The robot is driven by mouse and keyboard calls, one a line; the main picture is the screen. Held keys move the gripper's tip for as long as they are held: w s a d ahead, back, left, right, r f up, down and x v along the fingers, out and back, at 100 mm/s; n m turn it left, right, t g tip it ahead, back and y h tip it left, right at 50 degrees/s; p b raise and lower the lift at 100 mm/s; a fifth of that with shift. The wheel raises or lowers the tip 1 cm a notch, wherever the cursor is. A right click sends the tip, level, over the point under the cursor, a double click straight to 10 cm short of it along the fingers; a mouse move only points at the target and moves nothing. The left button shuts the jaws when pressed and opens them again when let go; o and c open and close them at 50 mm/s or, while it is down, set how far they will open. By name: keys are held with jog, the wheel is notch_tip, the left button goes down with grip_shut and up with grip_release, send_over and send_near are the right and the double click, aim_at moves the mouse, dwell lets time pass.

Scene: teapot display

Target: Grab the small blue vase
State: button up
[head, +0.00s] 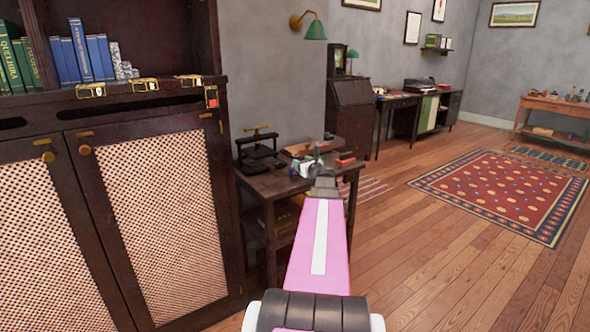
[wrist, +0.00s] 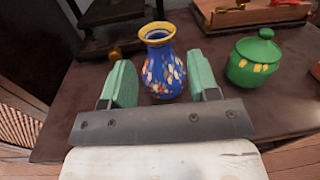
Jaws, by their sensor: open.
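The small blue vase (wrist: 163,68) stands upright on the dark wooden side table (wrist: 75,128) in the wrist view. It has a yellow rim and a speckled, multicoloured body. My gripper (wrist: 165,83) is open, with one green finger pad to the left of the vase and one to the right. The vase shows between and just beyond the pads; I cannot tell whether either pad touches it. In the head view my gripper (head: 322,168) is over the side table, and my arm hides part of the tabletop.
A green lidded pot (wrist: 252,62) with yellow marks stands close to the right of the vase. A black press (head: 260,150) stands at the table's back left. A tall dark cabinet (head: 150,200) is left of the table. Open wooden floor (head: 430,270) lies to the right.

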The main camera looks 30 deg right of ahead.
aim_at(297, 157)
jog(key=w, duration=0.5)
jog(key=shift+w+d+r, duration=0.15)
jog(key=shift+r, duration=0.05)
jog(key=c, duration=0.8)
